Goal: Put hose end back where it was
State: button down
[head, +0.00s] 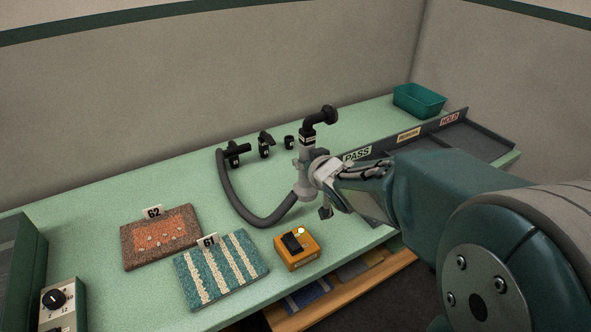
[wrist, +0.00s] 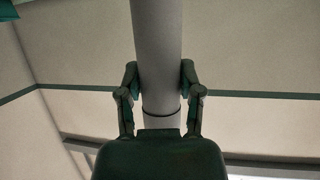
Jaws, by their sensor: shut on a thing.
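My gripper (head: 322,171) is shut on the hose end (head: 307,148), a pale grey upright tube with a black elbow (head: 322,115) on top. In the wrist view the two fingers (wrist: 160,82) clasp the tube (wrist: 157,40) from both sides. A dark grey hose (head: 240,206) loops from the tube's lower part left and back to a black fitting (head: 237,152) at the rear of the green table. The hose end appears above the table; its exact clearance is unclear. A small dark piece (head: 325,212) shows below my gripper, partly hidden.
Two more black fittings (head: 265,145) (head: 289,142) stand at the back. Carpet samples 62 (head: 160,245) and 61 (head: 222,270) and an orange switch box (head: 297,252) lie in front. Sorting trays (head: 468,128) and a green bin (head: 419,100) are at right. The table (head: 110,200) is clear at back left.

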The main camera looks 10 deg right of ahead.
jog(key=w+f, duration=0.9)
jog(key=f, duration=0.1)
jog(key=shift+f, duration=0.3)
jog(key=shift+f, duration=0.1)
jog(key=shift+c, duration=1.3)
grip_release()
